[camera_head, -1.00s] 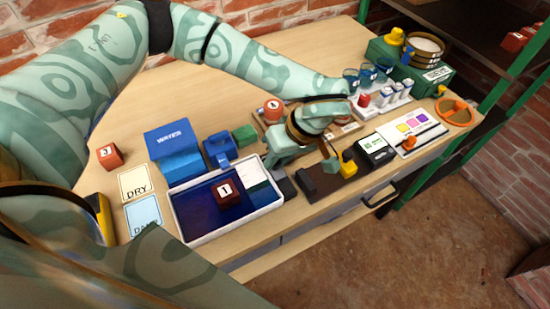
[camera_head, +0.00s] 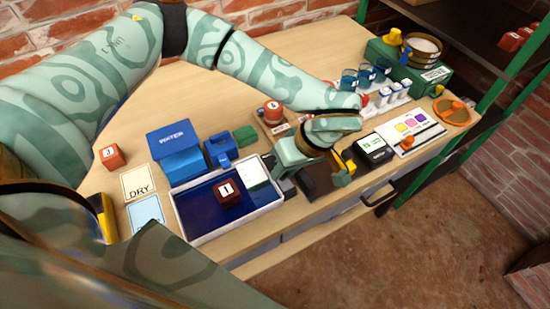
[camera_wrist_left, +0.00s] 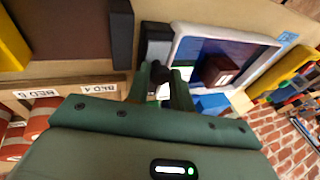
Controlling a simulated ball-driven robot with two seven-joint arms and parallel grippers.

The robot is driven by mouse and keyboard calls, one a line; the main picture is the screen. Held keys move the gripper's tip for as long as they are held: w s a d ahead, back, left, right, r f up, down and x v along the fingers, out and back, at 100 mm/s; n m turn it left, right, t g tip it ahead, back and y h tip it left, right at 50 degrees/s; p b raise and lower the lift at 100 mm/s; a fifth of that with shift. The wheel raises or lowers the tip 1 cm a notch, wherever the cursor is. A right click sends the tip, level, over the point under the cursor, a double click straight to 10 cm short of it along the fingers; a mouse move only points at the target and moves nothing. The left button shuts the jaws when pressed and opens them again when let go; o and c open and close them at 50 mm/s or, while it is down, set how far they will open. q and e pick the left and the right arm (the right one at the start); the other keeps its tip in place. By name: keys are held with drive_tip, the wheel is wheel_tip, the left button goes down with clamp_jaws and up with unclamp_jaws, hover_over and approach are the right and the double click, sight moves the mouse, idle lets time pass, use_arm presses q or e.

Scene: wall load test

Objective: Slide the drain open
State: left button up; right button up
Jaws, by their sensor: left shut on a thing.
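A white-rimmed tray (camera_head: 238,229) with a dark blue inside holds a dark red block marked 1 (camera_head: 228,192). A dark grey piece (camera_head: 287,187) sits against the tray's right end; it also shows in the left wrist view (camera_wrist_left: 157,44). My left gripper (camera_head: 283,172) is down at that end. In the left wrist view, its fingertips (camera_wrist_left: 164,80) are shut on a small dark knob (camera_wrist_left: 162,89) beside the grey piece. The fingers mostly hide the knob, and I cannot tell how far the drain is open. My right gripper is not in view.
A brown tray (camera_head: 322,180) with dark end blocks lies close to the right of my gripper. A red block (camera_head: 111,156) sits at left. The table's back left is clear.

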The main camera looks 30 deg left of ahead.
use_arm(q)
drive_tip(key=shift+s+d, duration=0.2)
drive_tip(key=shift+d, duration=0.15)
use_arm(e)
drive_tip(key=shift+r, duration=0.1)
use_arm(q)
drive_tip(key=o, duration=0.9)
drive_tip(key=shift+c, duration=0.2)
wheel_tip(320, 180, up, 7)
drive_tip(key=p, duration=0.5)
drive_tip(key=shift+r+p, duration=0.1)
drive_tip(key=shift+p, duration=0.3)
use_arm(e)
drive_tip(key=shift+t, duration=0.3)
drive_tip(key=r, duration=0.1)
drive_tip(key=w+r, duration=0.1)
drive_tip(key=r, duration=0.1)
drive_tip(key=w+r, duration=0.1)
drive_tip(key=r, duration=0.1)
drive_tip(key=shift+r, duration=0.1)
